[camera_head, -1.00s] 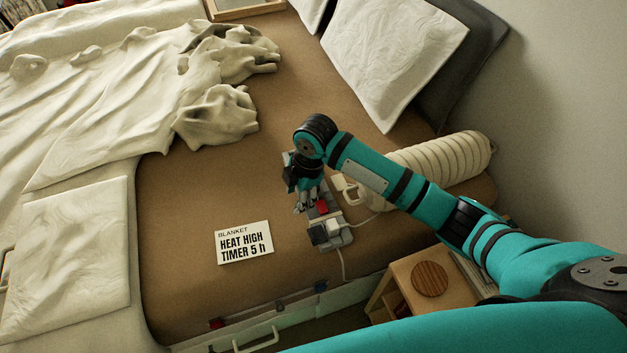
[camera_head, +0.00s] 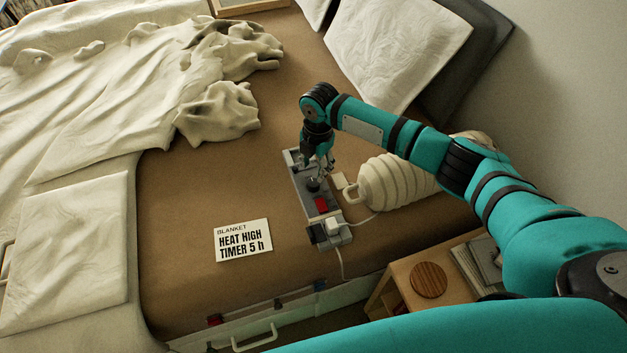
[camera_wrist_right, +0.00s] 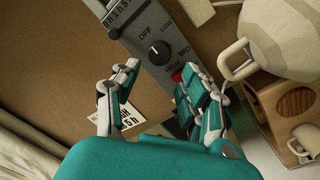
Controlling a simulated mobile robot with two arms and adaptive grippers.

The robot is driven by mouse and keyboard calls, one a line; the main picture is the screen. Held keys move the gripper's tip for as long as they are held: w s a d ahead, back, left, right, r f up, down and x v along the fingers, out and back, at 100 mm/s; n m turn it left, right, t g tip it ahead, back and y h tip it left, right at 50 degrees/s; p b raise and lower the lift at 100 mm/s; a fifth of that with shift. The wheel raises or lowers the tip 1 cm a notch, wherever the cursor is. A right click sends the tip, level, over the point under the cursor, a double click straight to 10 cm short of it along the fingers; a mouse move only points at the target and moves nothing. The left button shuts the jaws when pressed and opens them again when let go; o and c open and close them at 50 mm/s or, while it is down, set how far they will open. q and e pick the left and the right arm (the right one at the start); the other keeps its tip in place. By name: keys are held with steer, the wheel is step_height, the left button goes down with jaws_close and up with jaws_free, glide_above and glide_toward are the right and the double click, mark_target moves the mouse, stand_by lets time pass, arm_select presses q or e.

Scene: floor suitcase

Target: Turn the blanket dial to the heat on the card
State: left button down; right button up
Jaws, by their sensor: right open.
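The card (camera_head: 243,241) lies on the brown bed surface and reads "BLANKET HEAT HIGH TIMER 5 h". The grey control box (camera_head: 333,213) lies to its right, with a red switch (camera_head: 322,205). The round black blanket dial (camera_wrist_right: 159,52) shows in the right wrist view, with OFF, LOW and other labels around it. Its pale mark appears to face OFF. My right gripper (camera_head: 324,168) is over the box near the dial. In the right wrist view its open fingers (camera_wrist_right: 158,80) stand apart, with the dial just beyond the tips. My left gripper is out of view.
A ribbed cream jug-like bottle (camera_head: 395,182) lies right of the box. A white plug (camera_head: 335,224) and cord sit at its near end. A wooden nightstand (camera_head: 400,280) stands beside the bed. Rumpled bedding (camera_head: 90,100) covers the left; brown surface around the card is free.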

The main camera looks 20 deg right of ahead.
mark_target(313, 183)
steer(key=f, duration=0.7)
steer(key=shift+w+a+f+b, duration=0.15)
steer(key=shift+w+f+b, duration=0.05)
steer(key=shift+f+b, duration=0.1)
steer(key=shift+r, duration=0.1)
steer(key=c, duration=0.9)
